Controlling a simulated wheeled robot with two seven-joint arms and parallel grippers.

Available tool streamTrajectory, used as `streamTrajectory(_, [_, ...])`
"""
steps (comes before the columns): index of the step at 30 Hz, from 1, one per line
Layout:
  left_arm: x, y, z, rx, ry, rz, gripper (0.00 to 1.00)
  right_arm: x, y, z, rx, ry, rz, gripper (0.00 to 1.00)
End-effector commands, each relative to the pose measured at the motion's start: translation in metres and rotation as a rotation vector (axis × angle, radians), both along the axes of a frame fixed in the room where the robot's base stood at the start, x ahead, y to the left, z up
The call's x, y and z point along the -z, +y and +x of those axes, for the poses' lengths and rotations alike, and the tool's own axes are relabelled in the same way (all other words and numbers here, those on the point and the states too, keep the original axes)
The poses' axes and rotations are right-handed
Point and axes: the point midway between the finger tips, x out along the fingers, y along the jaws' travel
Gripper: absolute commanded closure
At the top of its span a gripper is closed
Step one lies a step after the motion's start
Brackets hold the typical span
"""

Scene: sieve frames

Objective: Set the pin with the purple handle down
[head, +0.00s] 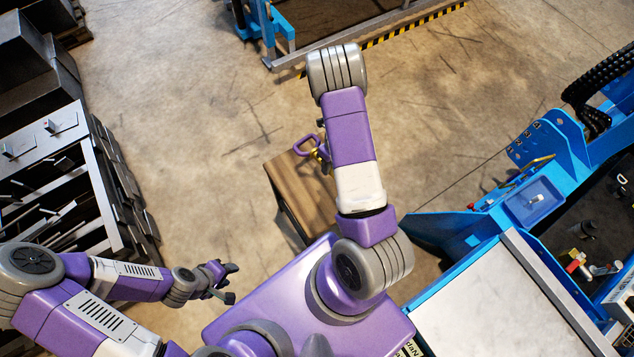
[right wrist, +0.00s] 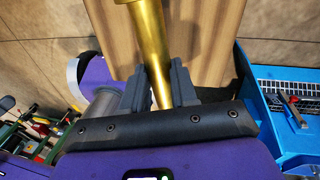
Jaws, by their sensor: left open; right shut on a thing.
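The pin shows its purple loop handle (head: 307,146) and a little of its yellow body in the head view, beside my right forearm. In the right wrist view the pin's gold shaft (right wrist: 150,40) runs between the two dark fingers. My right gripper (right wrist: 158,88) is shut on that shaft; in the head view it is mostly hidden by my arm. The pin is over or near the wooden top (head: 292,178); I cannot tell whether it touches it. My left gripper (head: 224,282) is open and empty at the lower left, well away from the pin.
A blue machine frame (head: 545,200) stands on the right with small items in it. A dark rack of metal pieces (head: 60,190) stands on the left. A blue frame with a striped edge (head: 375,42) is at the back. The concrete floor (head: 215,100) between is clear.

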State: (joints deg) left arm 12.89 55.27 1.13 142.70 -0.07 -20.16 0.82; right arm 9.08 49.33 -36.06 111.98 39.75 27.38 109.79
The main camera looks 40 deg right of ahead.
Motion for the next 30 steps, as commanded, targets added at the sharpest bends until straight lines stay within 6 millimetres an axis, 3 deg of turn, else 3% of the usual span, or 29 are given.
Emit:
streamTrajectory(6, [0.011, 0.000, 0.000, 0.000, 0.000, 0.000, 0.57, 0.016, -0.007, 0.001, 0.131, 0.001, 0.012, 1.00])
streamTrajectory(12, [0.025, 0.000, 0.000, 0.000, 0.000, 0.000, 0.57, 0.047, -0.007, 0.001, 0.127, 0.002, 0.011, 1.00])
streamTrajectory(20, [0.034, 0.000, 0.000, 0.000, 0.000, 0.000, 0.57, 0.069, -0.007, 0.001, 0.125, 0.000, 0.010, 1.00])
streamTrajectory(25, [0.047, 0.000, 0.000, 0.000, 0.000, 0.000, 0.57, 0.096, -0.006, 0.000, 0.124, 0.001, 0.011, 1.00])
streamTrajectory(30, [0.049, 0.000, 0.000, 0.000, 0.000, 0.000, 0.57, 0.105, -0.007, 0.001, 0.123, -0.001, 0.010, 1.00])
